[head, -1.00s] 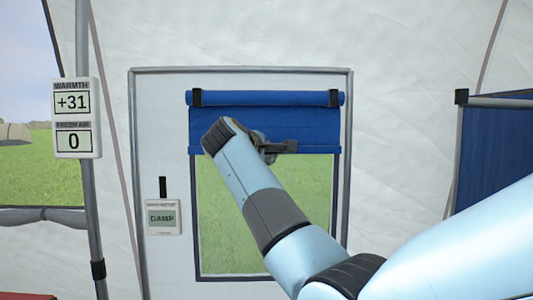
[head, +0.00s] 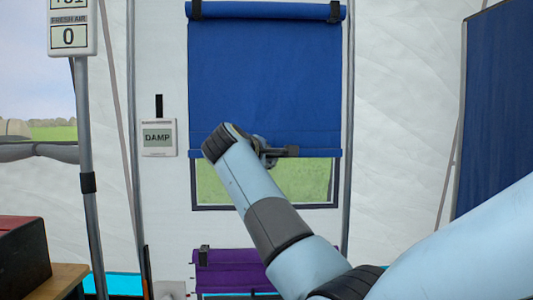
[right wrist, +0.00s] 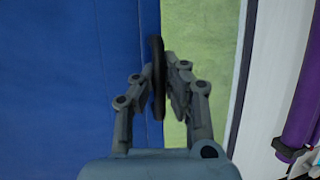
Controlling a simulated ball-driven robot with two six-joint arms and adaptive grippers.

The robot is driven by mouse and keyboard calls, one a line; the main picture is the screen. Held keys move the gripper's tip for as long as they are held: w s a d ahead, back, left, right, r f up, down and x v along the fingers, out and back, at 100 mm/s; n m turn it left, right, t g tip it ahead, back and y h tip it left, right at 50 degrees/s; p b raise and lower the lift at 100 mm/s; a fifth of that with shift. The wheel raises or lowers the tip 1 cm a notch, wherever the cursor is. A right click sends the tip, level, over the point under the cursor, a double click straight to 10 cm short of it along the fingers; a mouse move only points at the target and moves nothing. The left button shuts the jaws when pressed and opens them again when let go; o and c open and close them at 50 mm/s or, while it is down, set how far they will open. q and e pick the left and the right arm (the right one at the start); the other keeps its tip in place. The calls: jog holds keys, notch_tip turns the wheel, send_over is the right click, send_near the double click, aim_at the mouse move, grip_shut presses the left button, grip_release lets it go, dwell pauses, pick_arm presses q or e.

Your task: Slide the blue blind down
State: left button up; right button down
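The blue blind (head: 262,75) hangs from its roll at the top of the window, and its bottom edge lies a little above the window's lower frame. A strip of window (head: 222,182) showing green grass is bare below it. My right gripper (head: 268,153) is at the blind's bottom edge. In the right wrist view the fingers (right wrist: 161,78) are shut on a dark pull handle (right wrist: 157,60), with a finger on each side; the blue cloth (right wrist: 70,80) lies behind. My forearm hides part of the lower window. My left gripper is not in view.
A pole (head: 88,210) with a display (head: 72,30) stands further left. A purple roll (head: 225,268) is low below the window, and a dark blue panel (head: 495,110) is at the right.

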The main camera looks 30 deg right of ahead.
pick_arm(q)
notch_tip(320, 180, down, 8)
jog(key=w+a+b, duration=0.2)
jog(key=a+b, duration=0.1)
jog(key=b, duration=0.5)
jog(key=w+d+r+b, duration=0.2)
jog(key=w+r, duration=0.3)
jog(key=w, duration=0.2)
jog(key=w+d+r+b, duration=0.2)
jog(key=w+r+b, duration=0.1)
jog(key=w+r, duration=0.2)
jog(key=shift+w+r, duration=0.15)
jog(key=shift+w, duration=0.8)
pick_arm(e)
notch_tip(320, 180, down, 20)
jog(key=shift+f, duration=0.2)
jog(key=shift+f, duration=0.1)
jog(key=c, duration=1.9)
grip_release()
jog(key=o, duration=0.5)
jog(key=shift+c, duration=0.2)
jog(key=shift+o, duration=0.3)
